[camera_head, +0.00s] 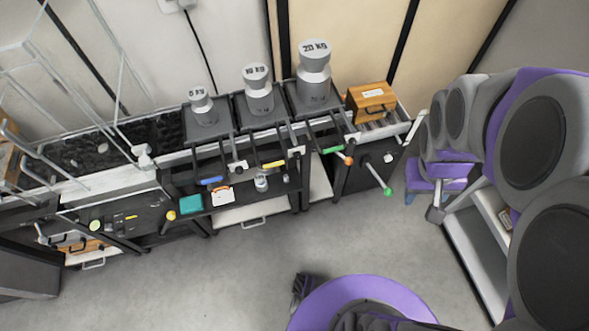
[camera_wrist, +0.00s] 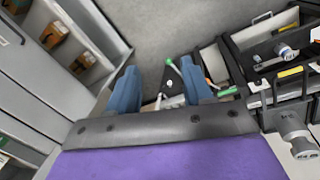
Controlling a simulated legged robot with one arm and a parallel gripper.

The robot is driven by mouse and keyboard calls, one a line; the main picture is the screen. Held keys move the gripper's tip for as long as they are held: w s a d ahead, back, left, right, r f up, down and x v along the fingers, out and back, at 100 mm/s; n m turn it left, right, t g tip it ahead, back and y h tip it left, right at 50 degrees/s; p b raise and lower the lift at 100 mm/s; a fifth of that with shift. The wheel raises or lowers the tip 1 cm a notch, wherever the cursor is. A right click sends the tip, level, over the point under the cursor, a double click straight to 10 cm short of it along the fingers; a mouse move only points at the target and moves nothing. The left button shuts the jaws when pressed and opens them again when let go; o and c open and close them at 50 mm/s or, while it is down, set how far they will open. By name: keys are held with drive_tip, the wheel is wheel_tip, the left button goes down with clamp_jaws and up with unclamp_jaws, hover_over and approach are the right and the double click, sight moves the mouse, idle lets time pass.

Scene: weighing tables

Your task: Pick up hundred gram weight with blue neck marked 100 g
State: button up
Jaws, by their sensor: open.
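A small silver weight (camera_head: 261,183) stands upright on the lower dark shelf of the weighing table, between the yellow and blue handled parts. It also shows in the wrist view (camera_wrist: 286,51) at the upper right, with a bluish band at its neck. Its marking is too small to read. My gripper (camera_wrist: 160,84) has its two blue fingers spread apart with nothing between them. In the head view its purple body is at the right, well apart from the small weight.
Large weights marked 20 KG (camera_head: 314,75), 10 KG (camera_head: 259,92) and 5 KG (camera_head: 201,105) stand along the back. A wooden box (camera_head: 371,101) is right of them. Green-tipped (camera_head: 388,191) and orange-tipped rods stick out in front. The grey floor (camera_head: 235,265) is clear.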

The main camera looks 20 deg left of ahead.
drive_tip(key=w+f+n+t+y+p, duration=0.15)
drive_tip(key=w+f+n, duration=0.25)
drive_tip(key=w+f, duration=0.75)
drive_tip(key=w+f+n+t+y+p, duration=0.1)
drive_tip(key=w+f+n+t+p, duration=0.15)
drive_tip(key=w+f, duration=0.9)
drive_tip(key=n+y+p, duration=0.4)
drive_tip(key=n+y, duration=0.2)
drive_tip(key=y, duration=0.6)
approach(286, 179)
drive_tip(key=b+x, duration=0.3)
drive_tip(key=shift+w+a, duration=0.1)
drive_tip(key=shift+w, duration=0.05)
